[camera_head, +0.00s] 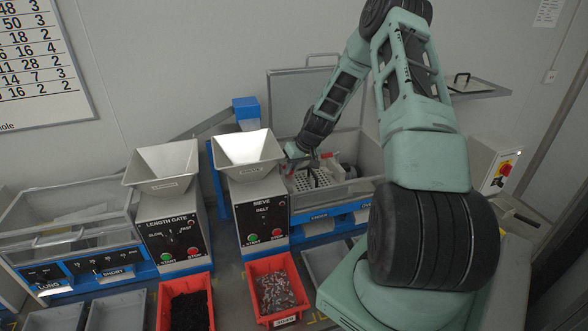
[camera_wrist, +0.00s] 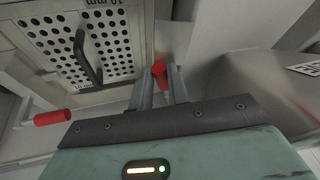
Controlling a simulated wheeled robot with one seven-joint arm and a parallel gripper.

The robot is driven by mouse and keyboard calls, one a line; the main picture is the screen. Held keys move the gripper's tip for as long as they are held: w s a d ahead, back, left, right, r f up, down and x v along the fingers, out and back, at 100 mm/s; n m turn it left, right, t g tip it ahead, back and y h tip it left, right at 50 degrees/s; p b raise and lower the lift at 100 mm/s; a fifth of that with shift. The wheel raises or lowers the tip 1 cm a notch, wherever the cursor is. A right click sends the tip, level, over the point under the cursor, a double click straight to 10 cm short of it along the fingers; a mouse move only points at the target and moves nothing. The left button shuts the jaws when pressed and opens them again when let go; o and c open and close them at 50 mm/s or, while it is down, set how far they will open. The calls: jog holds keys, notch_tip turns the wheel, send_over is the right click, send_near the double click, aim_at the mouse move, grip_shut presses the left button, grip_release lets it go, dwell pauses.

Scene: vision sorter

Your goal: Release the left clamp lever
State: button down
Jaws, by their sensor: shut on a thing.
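My gripper (camera_wrist: 160,80) is shut on the red grip of a clamp lever (camera_wrist: 159,68), which shows between its fingertips in the wrist view. A second clamp lever with a red grip (camera_wrist: 52,117) stands apart from it at the left of the wrist view. Between and above them is a perforated sieve plate (camera_wrist: 112,43) with a dark handle and a 10 mm label. In the head view my gripper (camera_head: 301,157) is at the left end of the sieve box, close to the plate (camera_head: 312,180). My arm and gripper hide much of the held lever there.
The open sieve box (camera_head: 366,152) has a raised lid (camera_head: 300,92) behind it. The sieve hopper (camera_head: 248,150) and its control panel stand just left of my gripper. A red bin (camera_head: 263,264) sits in front. Box walls surround the plate closely.

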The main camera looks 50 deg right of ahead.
jog(key=shift+a+m, duration=0.15)
jog(key=shift+m, duration=0.15)
jog(key=c, duration=1.3)
grip_release()
jog(key=shift+c, duration=0.2)
jog(key=a+b+v, duration=0.1)
jog(key=b+v, duration=0.4)
jog(key=v, duration=1.2)
jog(key=shift+d+r, duration=0.2)
jog(key=shift+d, duration=0.2)
